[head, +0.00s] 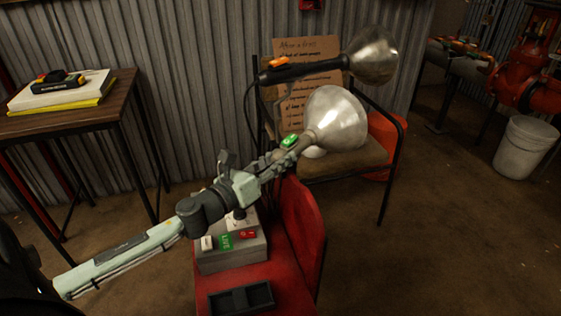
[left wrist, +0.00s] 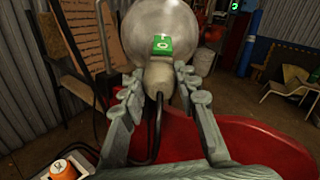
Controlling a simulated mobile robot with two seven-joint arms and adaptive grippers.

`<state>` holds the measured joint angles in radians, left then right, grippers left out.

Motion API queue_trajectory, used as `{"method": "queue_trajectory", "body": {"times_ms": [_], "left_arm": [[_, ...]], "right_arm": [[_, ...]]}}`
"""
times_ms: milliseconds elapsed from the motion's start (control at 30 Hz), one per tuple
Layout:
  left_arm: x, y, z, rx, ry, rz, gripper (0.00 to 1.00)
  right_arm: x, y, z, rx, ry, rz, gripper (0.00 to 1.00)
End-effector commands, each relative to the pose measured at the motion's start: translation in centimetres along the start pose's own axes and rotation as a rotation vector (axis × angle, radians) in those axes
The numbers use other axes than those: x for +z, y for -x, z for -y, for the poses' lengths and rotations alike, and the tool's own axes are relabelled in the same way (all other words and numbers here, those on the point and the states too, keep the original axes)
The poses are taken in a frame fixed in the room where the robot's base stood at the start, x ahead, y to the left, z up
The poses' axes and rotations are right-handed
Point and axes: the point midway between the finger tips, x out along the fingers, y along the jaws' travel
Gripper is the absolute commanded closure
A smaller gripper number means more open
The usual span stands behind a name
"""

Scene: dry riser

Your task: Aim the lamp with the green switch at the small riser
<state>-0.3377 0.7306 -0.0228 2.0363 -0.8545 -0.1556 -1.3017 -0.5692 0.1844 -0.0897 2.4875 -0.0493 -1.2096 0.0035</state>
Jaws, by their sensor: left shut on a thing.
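In the left wrist view the fingers (left wrist: 160,92) close on both sides of the handle below the green switch (left wrist: 162,45). The reflector points right and away from me in the head view. Red pipework with a flange (head: 537,62) stands at the far right; I cannot tell whether it is the small riser. My right gripper is not in view.
A white bucket (head: 526,147) stands right; floor between is clear.

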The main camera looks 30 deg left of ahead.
Motion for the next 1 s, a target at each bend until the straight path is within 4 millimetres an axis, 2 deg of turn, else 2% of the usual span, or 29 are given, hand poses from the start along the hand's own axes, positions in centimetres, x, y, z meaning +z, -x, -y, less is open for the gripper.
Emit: {"method": "queue_trajectory", "body": {"times_ms": [367,400,567,867,1000], "left_arm": [[0.0,0.0,0.0,-0.006,0.0,-0.002,1.0],[0.0,0.0,0.0,-0.006,0.0,-0.002,0.68],[0.0,0.0,0.0,-0.005,0.0,-0.001,0.48],[0.0,0.1,0.0,-0.005,0.0,-0.001,0.48],[-0.1,1.0,-0.1,-0.003,0.003,-0.002,0.48]], "right_arm": [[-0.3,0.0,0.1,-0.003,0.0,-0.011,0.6],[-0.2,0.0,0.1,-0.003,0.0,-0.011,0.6],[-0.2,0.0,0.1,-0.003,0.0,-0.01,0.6],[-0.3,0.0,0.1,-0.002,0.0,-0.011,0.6],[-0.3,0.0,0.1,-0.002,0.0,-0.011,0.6]]}}
